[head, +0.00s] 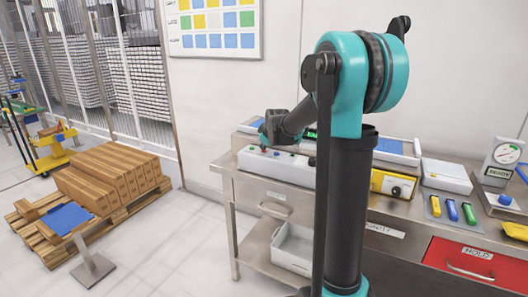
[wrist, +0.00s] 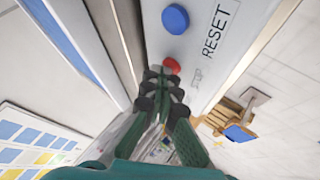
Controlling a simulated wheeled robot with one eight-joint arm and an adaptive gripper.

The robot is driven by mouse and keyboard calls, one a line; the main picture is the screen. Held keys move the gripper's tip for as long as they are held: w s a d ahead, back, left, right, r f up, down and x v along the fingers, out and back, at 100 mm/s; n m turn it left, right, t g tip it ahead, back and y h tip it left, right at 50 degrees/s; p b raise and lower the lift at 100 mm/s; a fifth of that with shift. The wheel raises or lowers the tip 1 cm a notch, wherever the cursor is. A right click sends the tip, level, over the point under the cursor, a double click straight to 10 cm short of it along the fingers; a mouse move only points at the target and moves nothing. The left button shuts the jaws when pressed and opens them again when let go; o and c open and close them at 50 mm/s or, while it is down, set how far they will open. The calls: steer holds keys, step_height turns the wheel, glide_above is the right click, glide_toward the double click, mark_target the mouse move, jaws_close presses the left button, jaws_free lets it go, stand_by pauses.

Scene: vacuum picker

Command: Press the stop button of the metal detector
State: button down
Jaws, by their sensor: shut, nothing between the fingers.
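The red button (wrist: 171,66) sits on a pale control panel (wrist: 205,62) in the wrist view. A small label beside it is too blurred to read surely. A blue button (wrist: 175,19) labelled RESET is further along the same panel. My gripper (wrist: 163,76) is shut and empty, its fingertips right at the red button and overlapping its edge; I cannot tell whether they touch it. In the head view my gripper (head: 268,138) is over the left end of the white control box (head: 282,168) on the bench. The red button is hard to make out there.
The steel bench (head: 250,190) also holds a yellow device (head: 393,185), a white box (head: 446,176), coloured markers (head: 452,210) and a gauge (head: 503,160). A pallet of cartons (head: 110,175) stands on the floor at left. Open floor lies between pallet and bench.

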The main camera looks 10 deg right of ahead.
steer(key=shift+r, duration=0.75)
steer(key=shift+r, duration=2.55)
steer(key=s+d+f+m+g, duration=0.1)
steer(key=s+f+m, duration=0.2)
steer(key=s+f, duration=0.4)
steer(key=s+d+f+m+g, duration=0.1)
steer(key=s+f, duration=0.7)
steer(key=s, duration=1.2)
steer(key=s+d+f+m+g+h, duration=0.1)
steer(key=s+f+m, duration=0.5)
steer(key=s, duration=0.8)
step_height(320, 180, down, 2)
steer(key=shift+d+f+g, duration=0.25)
steer(key=shift+d+g, duration=0.3)
steer(key=shift+g, duration=0.45)
steer(key=c, duration=2.2)
jaws_free()
steer(key=shift+w, duration=0.1)
